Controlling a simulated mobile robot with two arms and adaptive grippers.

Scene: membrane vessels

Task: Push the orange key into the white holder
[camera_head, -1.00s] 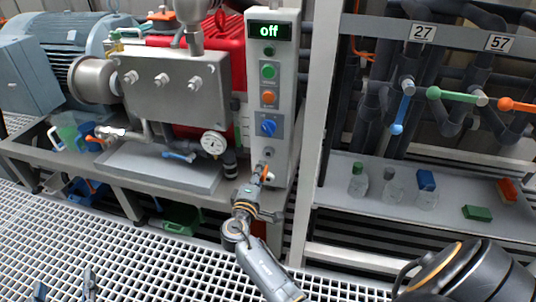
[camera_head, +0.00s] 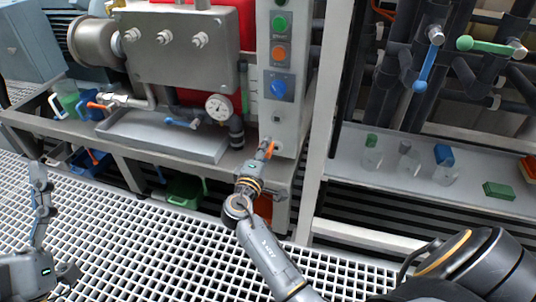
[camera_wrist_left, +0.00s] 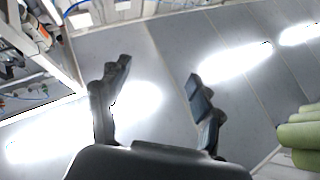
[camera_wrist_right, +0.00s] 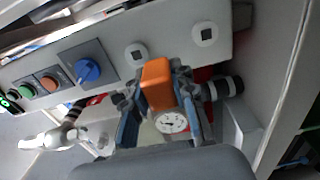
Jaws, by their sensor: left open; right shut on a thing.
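My right gripper (camera_head: 258,163) is shut on the orange key (camera_head: 267,150) in front of the lower part of the white control column. In the right wrist view the orange key (camera_wrist_right: 157,84) stands up between the fingers (camera_wrist_right: 163,105). One holder (camera_head: 277,118) also shows in the head view. I cannot tell whether the key touches a holder.
A blue rotary switch (camera_head: 279,88) and orange button (camera_head: 279,53) sit above on the column. A pressure gauge (camera_head: 219,107) and metal tray (camera_head: 160,135) are to its left. A shelf (camera_head: 400,180) with small bottles is to the right. Grating covers the floor.

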